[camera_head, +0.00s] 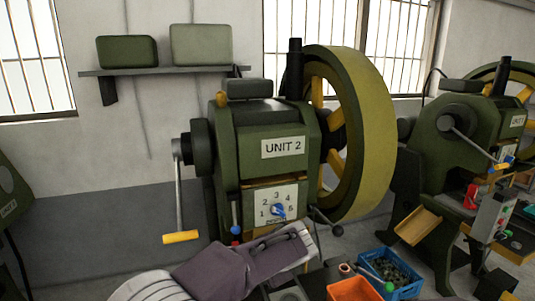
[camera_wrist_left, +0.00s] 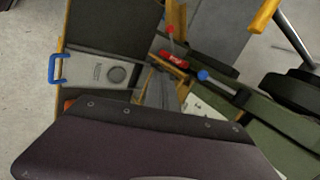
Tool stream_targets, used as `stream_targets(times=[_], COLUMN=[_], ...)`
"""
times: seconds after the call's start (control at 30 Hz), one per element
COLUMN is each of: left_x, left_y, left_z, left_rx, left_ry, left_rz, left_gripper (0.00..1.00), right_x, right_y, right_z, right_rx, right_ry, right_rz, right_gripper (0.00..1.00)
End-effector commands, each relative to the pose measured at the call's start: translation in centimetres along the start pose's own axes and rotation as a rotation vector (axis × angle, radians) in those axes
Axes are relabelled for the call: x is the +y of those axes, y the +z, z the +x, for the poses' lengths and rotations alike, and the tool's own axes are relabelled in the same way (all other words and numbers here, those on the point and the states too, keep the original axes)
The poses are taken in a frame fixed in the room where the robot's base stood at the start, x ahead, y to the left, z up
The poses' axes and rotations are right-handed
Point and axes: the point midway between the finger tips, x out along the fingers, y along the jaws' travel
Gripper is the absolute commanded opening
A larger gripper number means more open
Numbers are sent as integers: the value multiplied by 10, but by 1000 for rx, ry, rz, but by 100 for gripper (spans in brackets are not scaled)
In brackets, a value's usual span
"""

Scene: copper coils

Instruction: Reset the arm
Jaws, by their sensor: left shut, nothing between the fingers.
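My left arm (camera_head: 215,272) comes in from the lower left of the head view, with a white ribbed sleeve and purple-grey links. Its wrist end (camera_head: 275,250) is in front of the lower front of the green UNIT 2 machine (camera_head: 275,112); the fingers cannot be made out there. In the left wrist view my purple-grey wrist housing (camera_wrist_left: 140,145) fills the bottom. Beyond it the grey fingers of my left gripper (camera_wrist_left: 160,88) are shut and empty, over the machine's front area. Whether they touch anything below cannot be told. My right gripper is in neither view.
UNIT 2 has a crank with a yellow handle (camera_head: 181,237), a blue dial (camera_head: 278,210) and a large flywheel (camera_head: 372,130). An orange bin (camera_head: 354,290) and a blue crate (camera_head: 407,290) stand at the lower right. Another green machine (camera_head: 470,120) is at the right.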

Motion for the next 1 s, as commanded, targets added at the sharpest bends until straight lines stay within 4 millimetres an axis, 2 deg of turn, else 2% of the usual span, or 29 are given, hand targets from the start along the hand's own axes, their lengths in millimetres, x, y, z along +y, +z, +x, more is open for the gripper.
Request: stream_targets(times=[0.1,0.23,0.33,0.43,0.47,0.57,0.63,0.7,0.8,0.83,0.87,1.0], left_x=[-20,-32,-31,-18,-10,29,71,112,157,166,172,165], left_y=[23,61,100,145,160,210,240,255,257,256,255,246], left_z=[7,18,29,40,44,51,52,49,44,44,44,49], left_rx=[-32,-91,-146,-200,-216,-267,-295,-310,-316,-318,-315,-273], left_ry=[-5,15,60,132,161,279,374,454,528,541,548,532], left_rz=[-53,-121,-194,-293,-332,-503,-661,-810,-947,-977,-1008,-1056], left_gripper=[0,0,0,0,0,0,0,0,0,0,0,0], right_x=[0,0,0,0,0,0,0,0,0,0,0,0], right_y=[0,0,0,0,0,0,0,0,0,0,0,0], right_z=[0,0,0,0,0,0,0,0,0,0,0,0], right_rx=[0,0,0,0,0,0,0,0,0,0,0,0], right_ry=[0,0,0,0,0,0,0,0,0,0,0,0], right_rz=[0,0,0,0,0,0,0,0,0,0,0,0], right_gripper=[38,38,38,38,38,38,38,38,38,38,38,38])
